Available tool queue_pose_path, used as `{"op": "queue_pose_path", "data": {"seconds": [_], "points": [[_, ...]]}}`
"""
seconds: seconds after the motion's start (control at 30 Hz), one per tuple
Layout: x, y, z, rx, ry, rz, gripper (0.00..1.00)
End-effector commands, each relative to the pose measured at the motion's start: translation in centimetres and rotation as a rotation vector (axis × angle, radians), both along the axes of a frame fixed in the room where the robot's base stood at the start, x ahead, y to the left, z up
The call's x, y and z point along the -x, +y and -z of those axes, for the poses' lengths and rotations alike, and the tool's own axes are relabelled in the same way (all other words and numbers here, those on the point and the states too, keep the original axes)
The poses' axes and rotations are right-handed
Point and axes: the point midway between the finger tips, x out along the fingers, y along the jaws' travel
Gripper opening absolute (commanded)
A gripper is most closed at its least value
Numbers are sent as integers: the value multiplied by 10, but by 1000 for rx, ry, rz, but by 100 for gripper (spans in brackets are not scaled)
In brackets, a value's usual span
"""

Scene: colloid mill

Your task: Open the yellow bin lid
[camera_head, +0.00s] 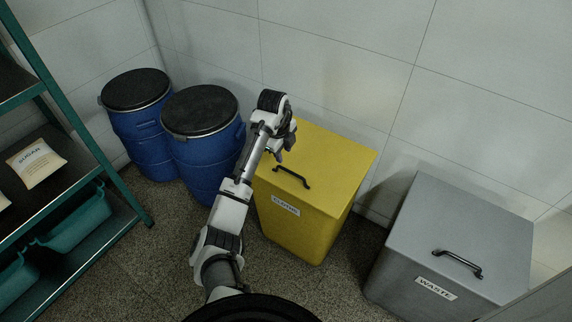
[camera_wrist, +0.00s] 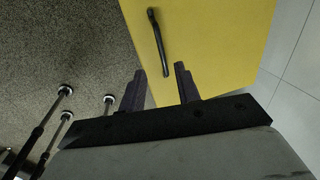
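The yellow bin (camera_head: 305,222) stands against the wall with its flat lid (camera_head: 335,160) closed. A black bar handle (camera_head: 291,177) lies near the lid's front edge, and a white label is on the front face below it. My gripper (camera_head: 280,155) is above the left part of the lid. In the wrist view, my gripper (camera_wrist: 160,82) has its two dark fingers apart with nothing between them. The handle (camera_wrist: 158,42) shows just beyond the fingertips, with no visible contact. The yellow lid (camera_wrist: 215,50) fills the upper middle of that view.
Two blue drums (camera_head: 205,150) with black lids stand left of the yellow bin. A grey waste bin (camera_head: 450,240) stands to the right, with a floor gap between. A green shelf (camera_head: 115,185) with a sugar bag (camera_head: 36,163) is at the far left. The wall is close behind.

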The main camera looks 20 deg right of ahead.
Motion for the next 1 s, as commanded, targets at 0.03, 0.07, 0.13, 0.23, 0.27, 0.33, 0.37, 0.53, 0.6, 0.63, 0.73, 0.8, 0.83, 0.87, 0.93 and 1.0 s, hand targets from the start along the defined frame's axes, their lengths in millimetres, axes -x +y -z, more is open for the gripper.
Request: {"op": "queue_pose_path", "data": {"seconds": [0.03,0.07,0.13,0.23,0.27,0.33,0.37,0.53,0.6,0.63,0.73,0.8,0.83,0.87,0.93,1.0], "points": [[0,-1,11,-2,4,-2,33],[-1,-2,17,-2,4,-1,33],[-3,-5,32,-1,4,-1,33],[-6,-8,52,-1,2,-3,33],[-7,-9,57,0,1,-3,33],[-8,-10,69,-1,0,-2,33],[-9,-11,73,-1,0,-1,33],[-11,-14,89,1,-2,-2,33],[-12,-14,92,1,-2,-2,33],[-12,-14,93,1,-2,-2,33],[-12,-15,94,1,-3,-2,33],[-12,-15,94,1,-3,-2,33],[-12,-15,94,1,-3,-2,33],[-12,-15,94,1,-3,-2,33],[-12,-15,94,1,-3,-2,27],[-12,-15,94,1,-3,-2,18]]}}
